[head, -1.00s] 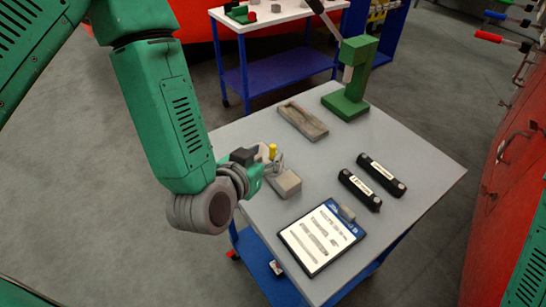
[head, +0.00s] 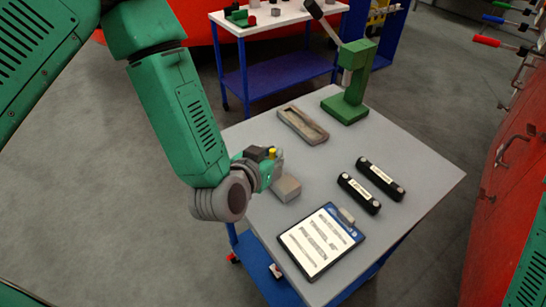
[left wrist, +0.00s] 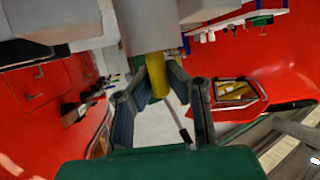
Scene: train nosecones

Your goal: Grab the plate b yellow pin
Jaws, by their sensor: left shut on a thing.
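The yellow pin (head: 271,152) shows as a small yellow tip at my left gripper (head: 272,168), over the near-left part of the grey table (head: 405,222). In the left wrist view the yellow pin (left wrist: 157,76) stands between the two dark fingers of my left gripper (left wrist: 160,82), which is shut on it. The pin's far end meets a pale grey part (left wrist: 148,25); I cannot tell whether it is seated in it. A grey block (head: 286,188) lies on the table just beside the gripper. The right gripper is not in view.
A grey tray (head: 291,114) and a green press (head: 347,107) stand toward the table's back. Two black labelled bars (head: 358,192) and a blue clipboard (head: 288,239) lie to the right and front. The table between them is clear.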

